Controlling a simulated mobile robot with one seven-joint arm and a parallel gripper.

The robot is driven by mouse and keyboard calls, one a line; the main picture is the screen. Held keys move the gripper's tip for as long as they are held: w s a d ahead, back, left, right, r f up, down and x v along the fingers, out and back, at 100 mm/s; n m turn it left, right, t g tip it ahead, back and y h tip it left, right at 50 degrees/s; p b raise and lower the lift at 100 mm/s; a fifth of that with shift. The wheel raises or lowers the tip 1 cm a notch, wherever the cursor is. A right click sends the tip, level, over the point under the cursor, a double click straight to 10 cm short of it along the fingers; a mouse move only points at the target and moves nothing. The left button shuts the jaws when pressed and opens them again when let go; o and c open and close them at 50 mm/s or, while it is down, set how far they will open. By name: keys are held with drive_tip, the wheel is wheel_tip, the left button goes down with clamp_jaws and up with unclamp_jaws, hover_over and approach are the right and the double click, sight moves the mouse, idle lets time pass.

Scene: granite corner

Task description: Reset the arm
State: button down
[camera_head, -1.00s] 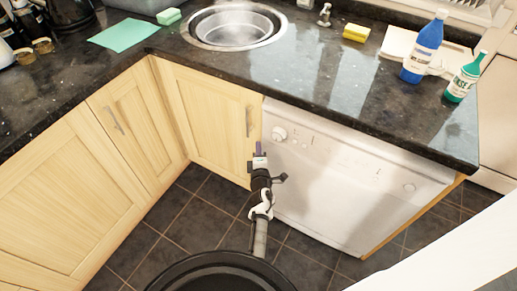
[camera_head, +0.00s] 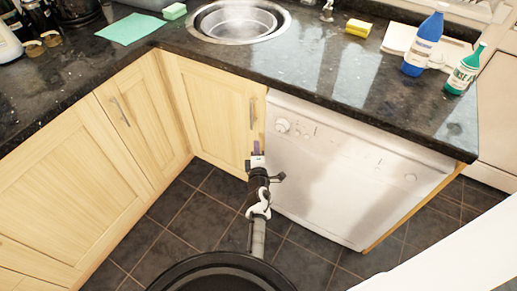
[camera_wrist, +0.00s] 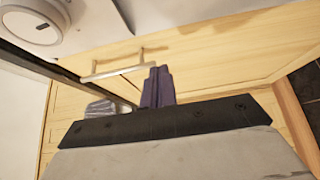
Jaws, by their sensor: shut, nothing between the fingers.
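My gripper (camera_head: 257,148) is in front of the lower cabinets in the head view, below the counter's front edge, near the corner where the wooden cabinet door (camera_head: 213,108) meets the white dishwasher (camera_head: 352,165). In the wrist view, the purple fingers of my gripper (camera_wrist: 158,86) are together with nothing between them. Behind them are a light wood cabinet door (camera_wrist: 215,55) and its bar handle (camera_wrist: 112,68). I cannot tell from the wrist view how far the fingers are from the door.
The dishwasher knob (camera_wrist: 32,26) is close in the wrist view. Dark floor tiles (camera_head: 190,207) are clear.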

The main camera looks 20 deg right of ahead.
drive_tip(key=s+d, duration=0.1)
drive_tip(key=d, duration=0.1)
drive_tip(key=s+d+p, duration=0.1)
drive_tip(key=s+d, duration=0.1)
drive_tip(key=d, duration=0.1)
drive_tip(key=s+d+p, duration=0.1)
drive_tip(key=s+d, duration=0.1)
drive_tip(key=d, duration=0.1)
drive_tip(key=shift+s+d, duration=0.2)
drive_tip(key=shift+d, duration=0.05)
